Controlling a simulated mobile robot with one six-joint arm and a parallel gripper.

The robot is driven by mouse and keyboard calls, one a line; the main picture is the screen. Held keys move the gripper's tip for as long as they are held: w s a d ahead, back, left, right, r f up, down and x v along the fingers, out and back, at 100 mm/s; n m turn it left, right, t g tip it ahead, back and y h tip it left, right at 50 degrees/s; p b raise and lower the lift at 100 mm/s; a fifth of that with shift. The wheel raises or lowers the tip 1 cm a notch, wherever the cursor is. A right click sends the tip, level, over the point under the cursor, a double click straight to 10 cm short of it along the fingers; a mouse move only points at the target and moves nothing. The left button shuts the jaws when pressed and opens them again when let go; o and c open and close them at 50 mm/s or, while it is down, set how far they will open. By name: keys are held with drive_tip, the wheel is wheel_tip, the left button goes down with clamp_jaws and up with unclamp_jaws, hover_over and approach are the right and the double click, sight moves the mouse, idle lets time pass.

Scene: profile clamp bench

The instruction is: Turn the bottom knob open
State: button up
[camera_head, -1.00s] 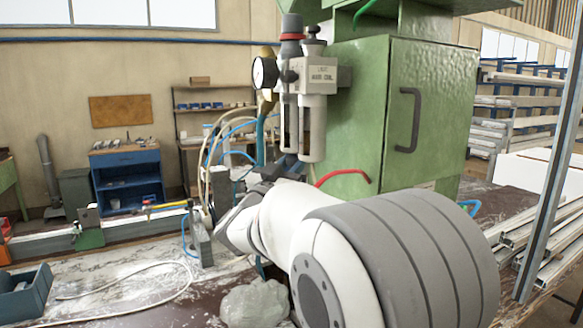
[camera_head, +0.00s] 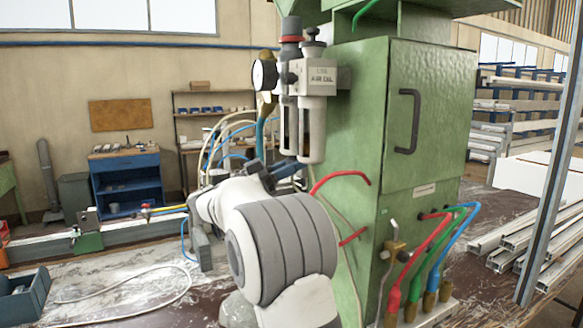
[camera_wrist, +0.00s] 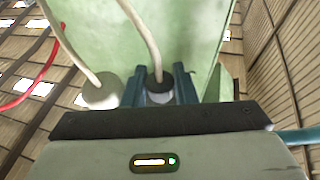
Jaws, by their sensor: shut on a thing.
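The air unit (camera_head: 318,84) with a pressure gauge (camera_head: 264,73) hangs on the green cabinet's left side, with two bowls below it. My gripper (camera_head: 288,166) is right under the left bowl (camera_head: 289,124). In the wrist view my gripper (camera_wrist: 162,82) has its two teal fingers on either side of a small round knob (camera_wrist: 160,98) with a dark collar, and is shut on it. A cream hose (camera_wrist: 143,35) runs from the collar. The fingers hide much of the knob, and its turned position cannot be told.
The right bowl (camera_head: 312,128) is close beside my gripper; a pale round end (camera_wrist: 102,93) with a hose is left of the fingers. Red tubing (camera_head: 340,178) and the green cabinet (camera_head: 430,120) stand close on the right. Coloured hoses (camera_head: 432,250) rise at the lower right.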

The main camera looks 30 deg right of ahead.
drive_tip(key=g+b, duration=0.1)
drive_tip(key=m+g+b, duration=0.1)
drive_tip(key=b, duration=0.1)
drive_tip(key=shift+f+y, duration=0.25)
drive_tip(key=shift+y, duration=0.05)
drive_tip(key=g+b, duration=0.1)
drive_tip(key=b, duration=0.2)
drive_tip(key=m+b, duration=0.1)
drive_tip(key=b, duration=0.2)
drive_tip(key=shift+w+f+g+y, duration=0.1)
drive_tip(key=shift+f+g+y, duration=0.1)
drive_tip(key=shift+g+y, duration=0.15)
drive_tip(key=g+b, duration=0.1)
drive_tip(key=b, duration=0.1)
drive_tip(key=m+g+y+b, duration=0.1)
drive_tip(key=b, duration=0.2)
drive_tip(key=shift+r+g, duration=0.25)
drive_tip(key=shift+r, duration=0.1)
drive_tip(key=shift+m+g+y+b, duration=0.55)
drive_tip(key=shift+g+b, duration=0.15)
drive_tip(key=shift+b, duration=0.1)
drive_tip(key=o, duration=1)
drive_tip(key=shift+b+v, duration=0.6)
drive_tip(key=shift+v, duration=3.25)
